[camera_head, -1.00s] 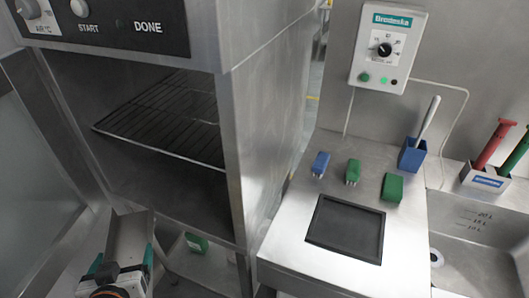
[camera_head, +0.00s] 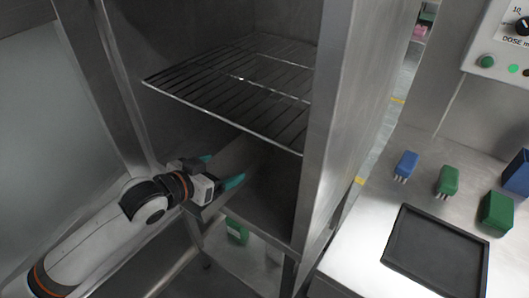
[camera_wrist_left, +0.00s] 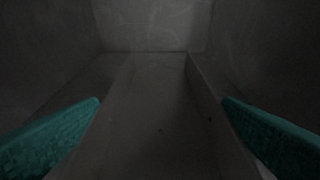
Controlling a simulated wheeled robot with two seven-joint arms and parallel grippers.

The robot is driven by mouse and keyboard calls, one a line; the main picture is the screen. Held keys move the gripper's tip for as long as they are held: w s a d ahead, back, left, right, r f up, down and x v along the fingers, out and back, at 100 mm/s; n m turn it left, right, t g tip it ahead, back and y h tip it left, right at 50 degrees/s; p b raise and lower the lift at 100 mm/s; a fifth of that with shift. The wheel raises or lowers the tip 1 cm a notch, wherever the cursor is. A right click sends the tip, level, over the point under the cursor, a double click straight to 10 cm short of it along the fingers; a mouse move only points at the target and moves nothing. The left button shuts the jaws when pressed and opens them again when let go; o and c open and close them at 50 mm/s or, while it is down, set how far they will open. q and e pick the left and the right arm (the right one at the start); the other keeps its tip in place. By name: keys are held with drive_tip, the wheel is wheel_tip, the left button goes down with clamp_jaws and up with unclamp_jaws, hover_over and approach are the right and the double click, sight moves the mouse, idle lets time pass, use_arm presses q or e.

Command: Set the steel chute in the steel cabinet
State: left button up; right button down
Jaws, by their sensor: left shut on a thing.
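The steel cabinet (camera_head: 335,130) stands open in the head view, with a wire rack (camera_head: 240,85) across its inside. My left gripper (camera_head: 221,169) reaches into the space below the rack from the left. Its teal fingers are shut on the steel chute (camera_head: 238,156), which blends with the grey cabinet interior. In the left wrist view the chute (camera_wrist_left: 155,110) is a dim trough between the two fingers, running away toward the back wall. Whether the chute touches the cabinet floor cannot be told. My right gripper is out of view.
A lower shelf with a green box (camera_head: 236,231) is below the cabinet. The rack hangs close above my gripper.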

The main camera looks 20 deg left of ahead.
sight(264, 150)
use_arm(q)
drive_tip(key=w+d, duration=0.2)
drive_tip(key=w, duration=0.3)
drive_tip(key=w+d+f, duration=0.1)
drive_tip(key=w+d, duration=0.1)
drive_tip(key=w, duration=0.3)
drive_tip(key=w+d+f+p, duration=0.1)
drive_tip(key=w+d, duration=0.1)
drive_tip(key=w, duration=0.4)
drive_tip(key=shift+w, duration=0.1)
drive_tip(key=shift+w+f, duration=0.2)
drive_tip(key=shift+f, duration=2.2)
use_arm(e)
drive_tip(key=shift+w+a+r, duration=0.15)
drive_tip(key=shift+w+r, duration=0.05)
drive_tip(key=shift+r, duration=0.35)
use_arm(q)
drive_tip(key=shift+f, duration=0.15)
drive_tip(key=o, duration=1.2)
drive_tip(key=shift+c, duration=0.2)
drive_tip(key=shift+s, duration=0.1)
